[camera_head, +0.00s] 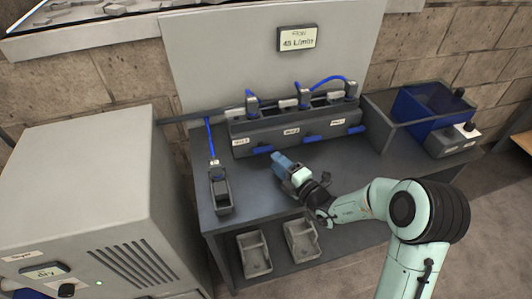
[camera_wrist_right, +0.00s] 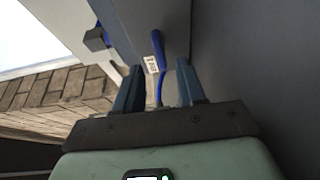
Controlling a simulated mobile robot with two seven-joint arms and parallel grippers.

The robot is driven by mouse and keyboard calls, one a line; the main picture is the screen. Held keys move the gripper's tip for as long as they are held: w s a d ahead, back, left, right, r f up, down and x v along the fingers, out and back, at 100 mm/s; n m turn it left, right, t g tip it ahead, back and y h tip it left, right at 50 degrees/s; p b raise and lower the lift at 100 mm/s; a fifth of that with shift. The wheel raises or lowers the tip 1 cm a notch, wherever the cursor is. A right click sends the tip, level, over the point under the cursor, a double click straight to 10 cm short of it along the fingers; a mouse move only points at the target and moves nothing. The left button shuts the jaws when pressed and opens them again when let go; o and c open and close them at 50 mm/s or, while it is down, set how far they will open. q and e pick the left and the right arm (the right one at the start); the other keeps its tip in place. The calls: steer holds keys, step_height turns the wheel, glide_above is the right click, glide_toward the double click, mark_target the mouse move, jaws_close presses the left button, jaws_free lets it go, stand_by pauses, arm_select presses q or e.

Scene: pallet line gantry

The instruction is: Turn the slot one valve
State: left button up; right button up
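A grey valve block (camera_head: 300,127) stands at the back of the bench, with labels and blue valve handles along its front. The slot one handle (camera_head: 262,150) is the leftmost, beside the leftmost label (camera_head: 240,142). My right gripper (camera_head: 283,160) is low in front of the block, just to the right of and nearer than that handle. In the right wrist view its two fingers are apart with a gap between them. A blue handle (camera_wrist_right: 158,48) and a label (camera_wrist_right: 151,64) show beyond the gap; contact cannot be told. My left gripper is not in view.
A grey dryer cabinet (camera_head: 85,180) stands at the left. A small open holder (camera_head: 220,195) with a blue hose is on the bench's left side. Two trays (camera_head: 300,240) sit below the bench front. A flow display (camera_head: 297,40) hangs above.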

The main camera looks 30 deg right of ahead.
mark_target(266, 152)
steer(key=w, duration=0.4)
steer(key=w+a, duration=0.1)
steer(key=w, duration=0.1)
jaws_close()
